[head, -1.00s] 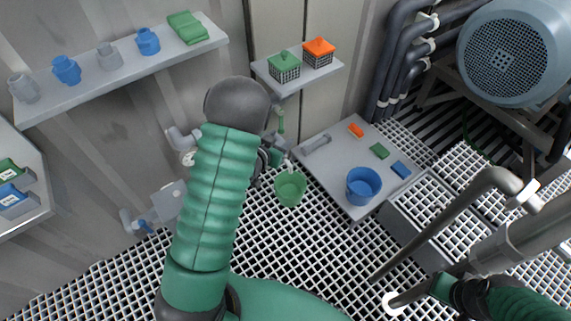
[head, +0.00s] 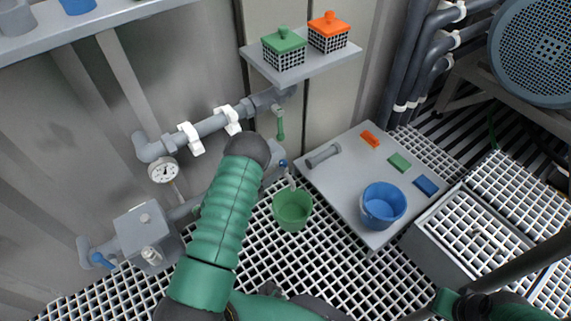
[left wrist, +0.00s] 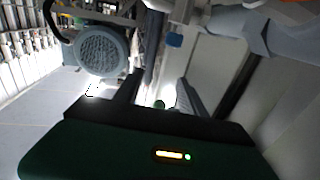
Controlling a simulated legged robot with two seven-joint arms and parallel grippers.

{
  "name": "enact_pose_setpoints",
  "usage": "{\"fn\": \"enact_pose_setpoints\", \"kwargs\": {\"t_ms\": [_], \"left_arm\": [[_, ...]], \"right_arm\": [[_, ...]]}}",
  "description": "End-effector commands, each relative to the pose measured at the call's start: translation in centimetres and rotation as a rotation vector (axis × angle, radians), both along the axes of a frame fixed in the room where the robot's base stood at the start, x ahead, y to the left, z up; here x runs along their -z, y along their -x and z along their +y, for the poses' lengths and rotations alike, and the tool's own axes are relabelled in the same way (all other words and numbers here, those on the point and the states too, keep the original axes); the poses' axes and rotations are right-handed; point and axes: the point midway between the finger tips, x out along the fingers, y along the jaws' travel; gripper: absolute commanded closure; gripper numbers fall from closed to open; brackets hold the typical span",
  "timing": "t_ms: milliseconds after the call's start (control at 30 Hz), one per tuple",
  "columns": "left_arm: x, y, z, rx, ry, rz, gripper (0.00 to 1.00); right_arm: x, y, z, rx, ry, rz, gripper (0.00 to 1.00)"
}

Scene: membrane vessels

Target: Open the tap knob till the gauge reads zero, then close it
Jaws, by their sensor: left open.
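The round white gauge (head: 163,170) hangs under the grey wall pipe; its needle is too small to read. A small blue knob (head: 283,163), which looks like the tap knob, sits on the pipe end above the green bucket (head: 293,210). My left arm (head: 220,215) stands in front of the lower pipe, left of this knob. It hides my left gripper in the head view. In the left wrist view my left gripper (left wrist: 160,86) is open, with a small green thing beyond its fingers. My right gripper (head: 445,302) is at the bottom right, its fingers unclear.
A grey shelf (head: 352,218) right of the bucket holds a blue bucket (head: 383,205) and small coloured blocks. A green lever (head: 281,124) hangs below the shelf with two lidded baskets. A box (head: 145,230) and blue handle (head: 102,260) sit lower left. Grating lies below.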

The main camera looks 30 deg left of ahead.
Motion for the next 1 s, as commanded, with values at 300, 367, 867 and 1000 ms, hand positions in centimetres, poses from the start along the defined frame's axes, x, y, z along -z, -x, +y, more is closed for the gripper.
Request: {"fn": "enact_pose_setpoints", "kwargs": {"t_ms": [300,367,867,1000], "left_arm": [[4.8,-4.4,-0.6,0.002,0.001,-0.006,0.52],[4.6,-5.5,-0.8,0.000,0.003,-0.005,0.52],[4.0,-7.4,-1.1,-0.004,0.004,0.000,0.60],[4.0,-7.3,-1.1,-0.004,0.004,0.001,0.78]], "right_arm": [[6.3,0.0,0.2,-0.002,-0.001,0.000,0.73],[6.9,0.0,0.1,-0.002,-0.001,0.000,0.73],[7.4,0.0,0.2,-0.002,0.000,0.000,0.73],[7.4,0.0,0.2,-0.002,0.000,0.000,0.73]]}}
